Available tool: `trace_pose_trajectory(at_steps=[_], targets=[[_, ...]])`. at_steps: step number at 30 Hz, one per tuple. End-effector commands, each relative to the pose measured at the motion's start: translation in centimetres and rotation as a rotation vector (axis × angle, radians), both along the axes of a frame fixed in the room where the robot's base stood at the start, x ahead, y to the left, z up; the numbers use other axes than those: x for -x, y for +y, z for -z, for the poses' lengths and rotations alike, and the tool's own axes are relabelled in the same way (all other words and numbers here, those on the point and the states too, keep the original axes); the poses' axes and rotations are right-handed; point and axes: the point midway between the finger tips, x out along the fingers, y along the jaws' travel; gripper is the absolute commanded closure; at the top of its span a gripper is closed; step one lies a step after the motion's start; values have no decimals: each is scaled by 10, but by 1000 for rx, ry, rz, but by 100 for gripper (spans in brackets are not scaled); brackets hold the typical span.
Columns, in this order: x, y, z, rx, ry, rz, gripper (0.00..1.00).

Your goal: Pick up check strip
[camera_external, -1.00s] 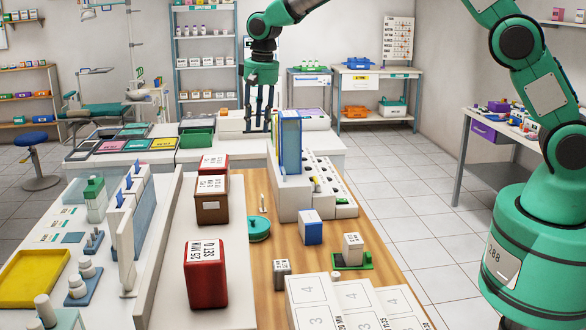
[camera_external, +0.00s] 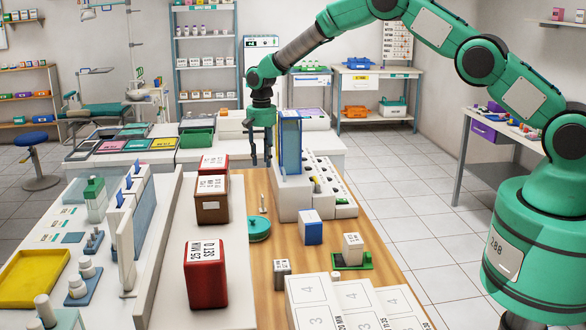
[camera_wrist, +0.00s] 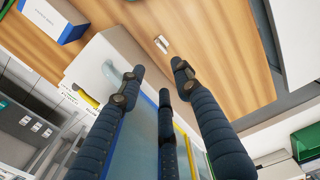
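My gripper (camera_external: 260,160) hangs fingers down beside the left edge of a tall blue-framed panel (camera_external: 290,143), above the far end of the wooden bench. In the wrist view my gripper (camera_wrist: 165,82) has its dark fingers spread apart with nothing between them. I cannot tell for certain which thing is the check strip. A small pale piece (camera_wrist: 161,44) lies on the wood ahead of the fingertips in the wrist view. A small slim pale thing (camera_external: 263,203) stands by the green round dish in the external view; I cannot tell whether they are the same.
The blue panel and a white rack (camera_external: 320,190) stand close on the right of my gripper. Red and brown boxes (camera_external: 212,200) stand on the white ledge at left. A green round dish (camera_external: 258,229) and a blue-white box (camera_external: 311,228) are nearer on the bench.

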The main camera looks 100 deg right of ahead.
Motion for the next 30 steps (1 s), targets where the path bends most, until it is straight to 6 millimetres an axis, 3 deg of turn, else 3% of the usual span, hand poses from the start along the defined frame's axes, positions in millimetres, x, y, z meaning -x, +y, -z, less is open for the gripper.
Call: trace_pose_trajectory(at_steps=[11, 30], targets=[[0, 1, 5, -1, 1, -1, 67], [0, 0, 81, 0, 0, -1, 67]])
